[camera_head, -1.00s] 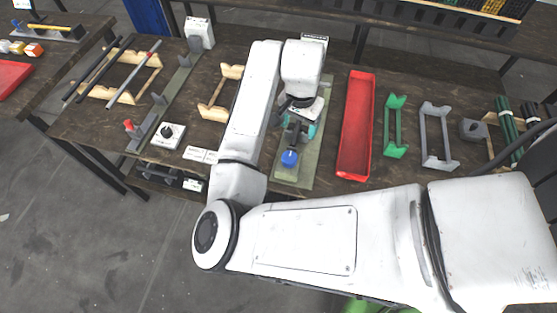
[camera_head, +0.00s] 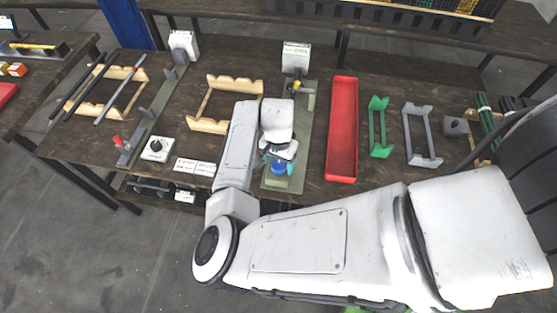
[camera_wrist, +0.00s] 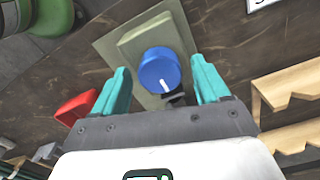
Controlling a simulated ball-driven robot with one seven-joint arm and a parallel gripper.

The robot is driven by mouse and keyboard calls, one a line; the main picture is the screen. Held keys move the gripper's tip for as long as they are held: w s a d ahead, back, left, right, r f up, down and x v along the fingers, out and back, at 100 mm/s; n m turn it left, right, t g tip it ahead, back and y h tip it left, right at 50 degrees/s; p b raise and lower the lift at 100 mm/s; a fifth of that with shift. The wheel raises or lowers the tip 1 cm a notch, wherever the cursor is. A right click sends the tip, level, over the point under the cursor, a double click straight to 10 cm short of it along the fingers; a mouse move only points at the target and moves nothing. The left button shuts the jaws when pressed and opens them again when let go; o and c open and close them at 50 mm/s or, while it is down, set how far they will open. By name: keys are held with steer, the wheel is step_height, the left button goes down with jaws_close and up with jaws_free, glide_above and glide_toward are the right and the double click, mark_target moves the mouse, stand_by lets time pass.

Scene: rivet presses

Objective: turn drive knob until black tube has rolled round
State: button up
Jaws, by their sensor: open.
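The blue drive knob (camera_wrist: 159,68) stands on a green block, its white mark pointing toward the bottom of the wrist view. It also shows in the head view (camera_head: 278,168) at the front end of a grey-green base plate (camera_head: 303,122). My gripper (camera_wrist: 160,64) is open, with one teal finger on each side of the knob; whether they touch it I cannot tell. In the head view my wrist hides the middle of that plate. Dark tubes (camera_head: 88,88) lie across a wooden rack at the far left; which black tube the knob drives I cannot tell.
A long red tray (camera_head: 342,130) lies just right of the plate. Beyond it stand a green cradle (camera_head: 378,128) and a grey cradle (camera_head: 408,135). A wooden cradle (camera_head: 208,122) and a small box with a black knob (camera_head: 157,149) are on the left.

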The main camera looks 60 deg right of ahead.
steer(key=shift+f, duration=0.1)
steer(key=shift+c, duration=0.4)
steer(key=c, duration=1)
steer(key=shift+o, duration=0.2)
steer(key=shift+n+p, duration=0.85)
steer(key=shift+n, duration=0.25)
steer(key=shift+n+p, duration=0.3)
steer(key=shift+n, duration=0.5)
steer(key=n, duration=0.3)
steer(key=shift+d+n, duration=0.1)
steer(key=shift+n, duration=1.8)
